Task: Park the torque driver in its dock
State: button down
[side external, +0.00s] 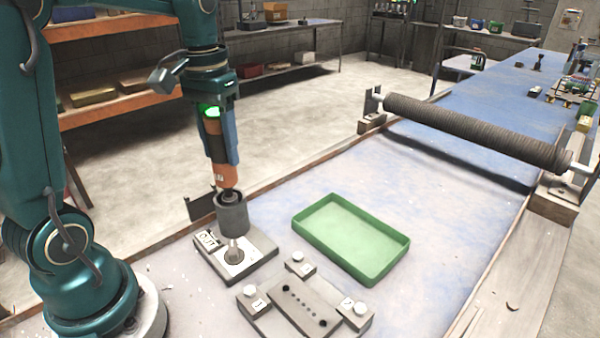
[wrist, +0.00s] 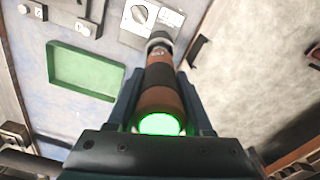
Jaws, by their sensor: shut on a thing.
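The torque driver (side external: 221,163) has an orange-brown body with a lit green ring at its top. My gripper (side external: 220,148) is shut on its body and holds it almost upright, slightly tilted. In the wrist view the driver (wrist: 160,95) points away between the fingers. A dark grey cylinder (side external: 232,213) is at the driver's lower end; I cannot tell whether it is the driver's nose or a dock cup. Below it is a grey plate (side external: 262,246) with a white patch, a label and a metal knob-like piece. Which part is the dock is unclear, and contact is hidden.
An empty green tray (side external: 350,238) lies right of the plate. A grey fixture (side external: 305,305) with several holes and white knobs stands in front. A dark upright bracket (side external: 201,204) is at the table's left edge. A long roller (side external: 470,130) crosses the table behind.

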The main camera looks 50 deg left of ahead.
aim_at(224, 172)
jog(key=shift+f, duration=2.65)
dwell(2.3)
jog(key=shift+c, duration=1.1)
grip_release()
notch_tip(224, 172, up, 5)
jog(key=shift+f, duration=0.1)
jog(key=shift+s+d, duration=0.15)
jog(key=shift+s, duration=0.15)
jog(key=shift+s+d+m+h, duration=0.4)
jog(key=shift+s+d+m, duration=0.1)
jog(key=shift+s+d, duration=0.55)
jog(key=s+d+m+t, duration=0.2)
jog(key=s+d+t, duration=0.3)
jog(key=s+d, duration=0.1)
jog(key=shift+s+d+y, duration=0.25)
jog(key=shift+d+y, duration=0.05)
jog(key=shift+d, duration=0.6)
